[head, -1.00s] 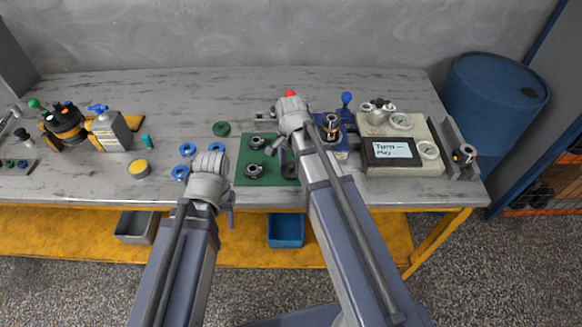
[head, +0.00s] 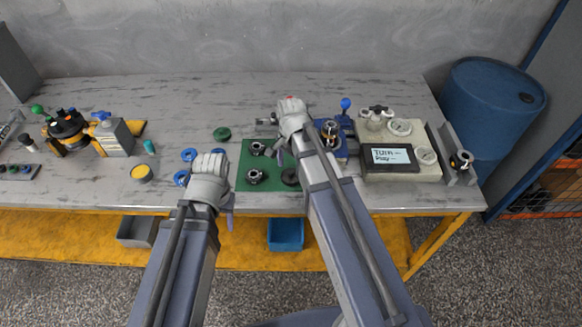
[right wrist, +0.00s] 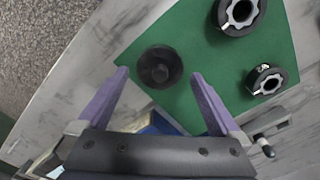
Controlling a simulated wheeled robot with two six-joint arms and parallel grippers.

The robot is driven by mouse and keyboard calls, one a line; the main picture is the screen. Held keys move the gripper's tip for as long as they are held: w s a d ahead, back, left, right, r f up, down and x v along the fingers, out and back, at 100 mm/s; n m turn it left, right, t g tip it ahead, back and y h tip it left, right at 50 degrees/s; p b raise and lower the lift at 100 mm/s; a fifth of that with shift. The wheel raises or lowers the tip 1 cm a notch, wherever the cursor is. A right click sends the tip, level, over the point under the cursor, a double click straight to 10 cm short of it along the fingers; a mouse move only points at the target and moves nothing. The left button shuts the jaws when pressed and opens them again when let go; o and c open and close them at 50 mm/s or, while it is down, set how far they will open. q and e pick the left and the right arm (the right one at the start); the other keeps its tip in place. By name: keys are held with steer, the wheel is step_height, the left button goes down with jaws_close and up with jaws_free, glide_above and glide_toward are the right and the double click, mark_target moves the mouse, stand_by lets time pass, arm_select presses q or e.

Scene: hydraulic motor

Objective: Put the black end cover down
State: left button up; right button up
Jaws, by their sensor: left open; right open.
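The black end cover (head: 290,177) lies on the green mat (head: 245,182), near its front right part, partly hidden by my right arm in the head view. In the right wrist view the cover (right wrist: 159,67) is a round black disc with a raised centre, flat on the mat. My right gripper (right wrist: 160,76) is open, with its two purple fingers apart on either side of the cover and nothing held between them. In the head view my right gripper (head: 284,153) is over the mat's right part. My left gripper (head: 229,206) hangs open at the table's front edge, left of the mat.
Two black-and-metal ringed parts (head: 254,176) sit on the mat's left side. A blue fixture (head: 341,150) and a tester with a screen (head: 390,157) stand to the right.

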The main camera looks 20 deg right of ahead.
mark_target(291, 172)
step_height(291, 172, up, 10)
steer(key=p, duration=0.9)
steer(key=s+a+n+h, duration=0.1)
steer(key=s+a+n, duration=1)
steer(key=n, duration=0.5)
steer(key=shift+s, duration=1.15)
